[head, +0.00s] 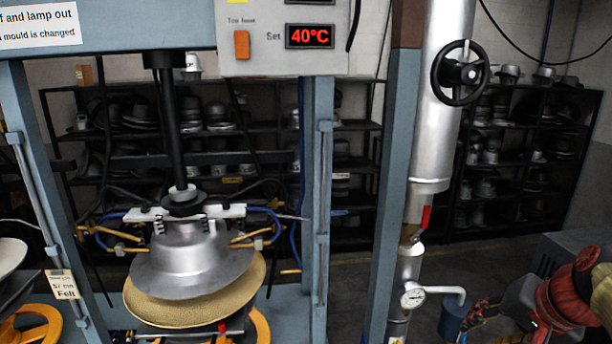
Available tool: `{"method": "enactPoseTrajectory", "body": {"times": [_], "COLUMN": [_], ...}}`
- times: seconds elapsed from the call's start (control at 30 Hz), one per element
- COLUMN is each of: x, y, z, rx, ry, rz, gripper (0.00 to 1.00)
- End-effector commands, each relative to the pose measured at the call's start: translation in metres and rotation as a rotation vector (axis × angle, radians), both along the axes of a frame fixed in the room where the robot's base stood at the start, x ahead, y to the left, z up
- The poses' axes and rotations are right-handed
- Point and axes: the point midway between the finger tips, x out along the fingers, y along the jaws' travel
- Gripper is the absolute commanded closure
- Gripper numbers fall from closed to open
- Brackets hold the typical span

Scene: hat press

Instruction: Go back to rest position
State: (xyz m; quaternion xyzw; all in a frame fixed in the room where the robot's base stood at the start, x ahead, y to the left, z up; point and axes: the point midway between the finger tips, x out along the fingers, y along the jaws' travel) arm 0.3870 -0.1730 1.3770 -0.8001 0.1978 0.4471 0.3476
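Whether the mould touches the hat cannot be told.
A control box (270,55) reading 40°C hangs above.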

Motion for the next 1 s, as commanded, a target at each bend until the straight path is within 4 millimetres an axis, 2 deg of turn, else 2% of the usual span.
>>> {"method": "enactPoseTrajectory", "body": {"times": [0.03,0.2,0.3,0.4,0.5,0.63,0.73,0.93,1.0], "x": [-0.013,-0.053,-0.071,-0.086,-0.092,-0.091,-0.091,-0.091,-0.091], "y": [0.021,0.067,0.093,0.118,0.143,0.163,0.171,0.173,0.173], "z": [-0.032,-0.102,-0.134,-0.157,-0.165,-0.163,-0.164,-0.164,-0.163], "rx": [-0.058,-0.241,-0.324,-0.372,-0.388,-0.404,-0.406,-0.405,-0.405], "ry": [0.038,0.127,0.145,0.142,0.109,0.066,0.058,0.057,0.057], "rz": [0.071,0.295,0.422,0.534,0.616,0.686,0.712,0.719,0.718], "gripper": [0.62,0.62,0.62,0.62,0.62,0.62,0.62,0.62,0.65]}}
